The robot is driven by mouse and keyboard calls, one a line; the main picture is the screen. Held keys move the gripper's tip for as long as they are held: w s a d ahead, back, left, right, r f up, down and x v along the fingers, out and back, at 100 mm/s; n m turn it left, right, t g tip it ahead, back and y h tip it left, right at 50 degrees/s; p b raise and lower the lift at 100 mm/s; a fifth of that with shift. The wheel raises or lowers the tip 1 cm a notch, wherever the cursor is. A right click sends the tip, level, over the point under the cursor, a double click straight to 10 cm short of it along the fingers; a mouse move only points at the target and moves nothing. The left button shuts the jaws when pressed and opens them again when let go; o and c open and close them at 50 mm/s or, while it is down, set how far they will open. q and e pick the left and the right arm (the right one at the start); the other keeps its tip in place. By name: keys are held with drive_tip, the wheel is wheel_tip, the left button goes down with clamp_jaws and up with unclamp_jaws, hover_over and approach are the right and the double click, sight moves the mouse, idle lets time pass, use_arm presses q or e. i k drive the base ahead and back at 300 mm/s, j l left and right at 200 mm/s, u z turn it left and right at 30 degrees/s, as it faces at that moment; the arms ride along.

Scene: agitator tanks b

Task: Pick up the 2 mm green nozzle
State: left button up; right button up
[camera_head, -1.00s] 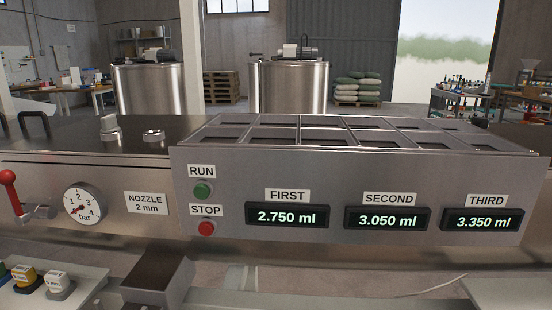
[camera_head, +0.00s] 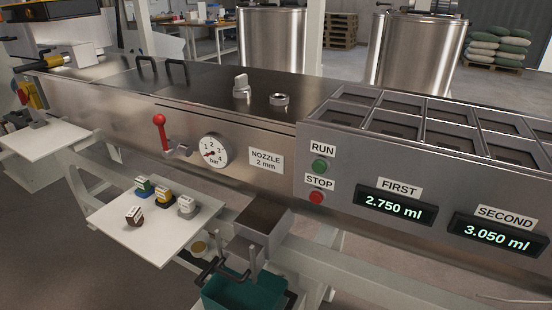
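Several small nozzles stand on a white shelf in front of the machine. A blue-green nozzle (camera_head: 142,187) is at the back left of the group. A yellow nozzle (camera_head: 163,196), a grey-white nozzle (camera_head: 186,207) and a dark brown nozzle (camera_head: 134,215) stand near it. Their labels are too small to read, so I cannot confirm which is 2 mm. The white shelf (camera_head: 160,243) has bare room around them. The machine's plate (camera_head: 266,160) reads "NOZZLE 2 mm".
A red-handled lever (camera_head: 160,133) and pressure gauge (camera_head: 214,151) sit above the shelf. Another white shelf (camera_head: 45,139) is farther left. Grey floor lies in front.

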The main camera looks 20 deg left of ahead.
sight(143, 185)
drive_tip(key=j+u, duration=0.25)
drive_tip(key=u, duration=0.2)
drive_tip(key=j+u, duration=0.25)
drive_tip(key=u, duration=0.2)
drive_tip(key=j+u, duration=0.25)
drive_tip(key=u, duration=0.2)
drive_tip(key=i, duration=0.05)
